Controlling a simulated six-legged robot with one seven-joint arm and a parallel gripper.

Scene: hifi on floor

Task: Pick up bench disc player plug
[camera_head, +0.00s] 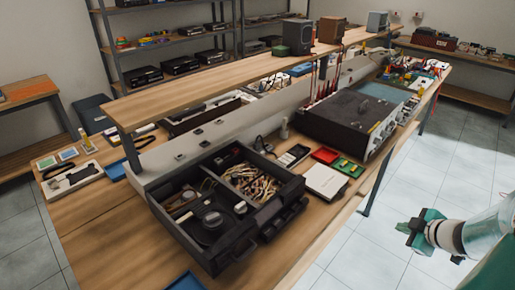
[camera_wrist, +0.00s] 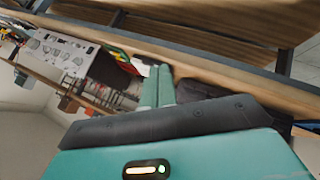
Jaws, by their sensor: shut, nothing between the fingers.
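My gripper (camera_head: 408,229) is at the lower right of the head view, out over the tiled floor beyond the bench's right edge. In the wrist view its two green fingers (camera_wrist: 157,84) lie close together, shut with nothing between them. A large dark box-shaped device (camera_head: 345,122) with a pale front panel stands on the bench; it may be the disc player, but I cannot tell. A small dark item with a cord (camera_head: 263,145) lies beside the grey rail left of that device. I cannot tell whether it is the plug. My gripper is well apart from both.
A black open case (camera_head: 222,255) with compartments of cables and parts sits on the bench (camera_head: 105,220). A white box (camera_head: 325,181) and a green tray (camera_head: 347,167) lie near the bench edge. A raised wooden shelf (camera_head: 185,88) overhangs the bench. Floor tiles on the right are clear.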

